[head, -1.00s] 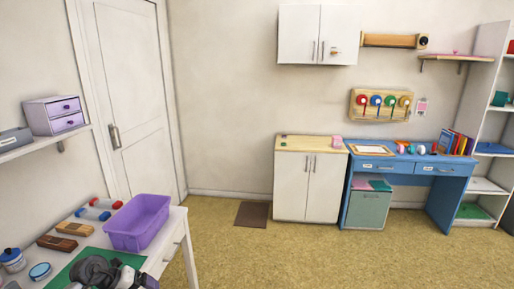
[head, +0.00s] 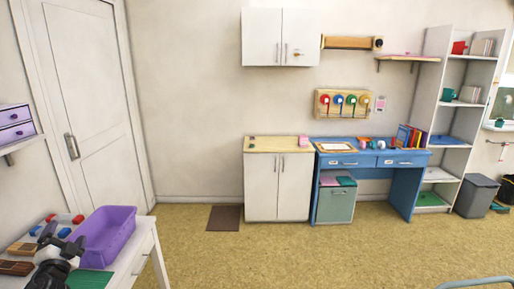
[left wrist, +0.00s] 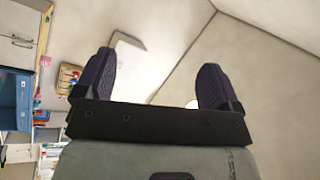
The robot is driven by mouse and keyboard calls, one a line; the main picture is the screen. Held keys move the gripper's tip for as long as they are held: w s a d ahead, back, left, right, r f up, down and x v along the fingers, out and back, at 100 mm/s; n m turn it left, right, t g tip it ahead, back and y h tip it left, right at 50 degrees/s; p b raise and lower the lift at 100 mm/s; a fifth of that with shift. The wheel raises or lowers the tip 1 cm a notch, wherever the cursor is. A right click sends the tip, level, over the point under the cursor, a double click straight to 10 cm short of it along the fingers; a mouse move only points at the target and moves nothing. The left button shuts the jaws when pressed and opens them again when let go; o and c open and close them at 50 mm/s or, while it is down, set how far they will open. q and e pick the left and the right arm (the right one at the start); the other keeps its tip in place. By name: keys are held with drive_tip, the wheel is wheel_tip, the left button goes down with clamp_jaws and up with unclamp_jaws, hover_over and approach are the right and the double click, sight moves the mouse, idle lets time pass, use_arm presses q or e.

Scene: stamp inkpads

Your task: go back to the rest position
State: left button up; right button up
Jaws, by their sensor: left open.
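My left gripper (head: 62,241) shows at the lower left of the head view, in front of the white table's objects. In the left wrist view its two dark ridged fingers stand wide apart, with nothing between them (left wrist: 158,80). My right gripper is in neither view.
The white table (head: 140,258) holds a purple bin (head: 105,238), a green mat (head: 90,279) and brown blocks (head: 18,267). A white cabinet (head: 278,185), a blue desk (head: 405,185) and a grey bin (head: 476,195) stand along the far wall. The floor (head: 300,255) between is clear.

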use_arm(q)
drive_tip(key=s+a+f+n+g+y, duration=0.4)
drive_tip(key=a+f+n+g, duration=0.25)
drive_tip(key=g, duration=0.25)
drive_tip(key=s+d+f+n+g+h, duration=0.3)
drive_tip(key=s+f+g+h, duration=0.1)
drive_tip(key=s+f+g, duration=0.5)
drive_tip(key=s+d+f+m+t+h, duration=0.15)
drive_tip(key=s+d+f, duration=0.25)
drive_tip(key=d+f, duration=0.55)
drive_tip(key=s+d+f+m+t+h, duration=0.15)
drive_tip(key=s+d+f, duration=0.4)
drive_tip(key=d, duration=0.65)
drive_tip(key=s+d+f+m+h, duration=0.2)
drive_tip(key=s+d+f+h, duration=0.1)
drive_tip(key=s+d, duration=0.8)
drive_tip(key=s+d+r+n+h, duration=0.1)
drive_tip(key=s+d+r, duration=0.1)
drive_tip(key=s+d, duration=0.3)
drive_tip(key=s+d+r+h, duration=0.2)
drive_tip(key=s+d, duration=0.1)
drive_tip(key=s, duration=0.4)
wheel_tip(320, 180, up, 42)
drive_tip(key=p, duration=4.2)
drive_tip(key=shift+w+a, duration=0.25)
drive_tip(key=shift+a, duration=0.15)
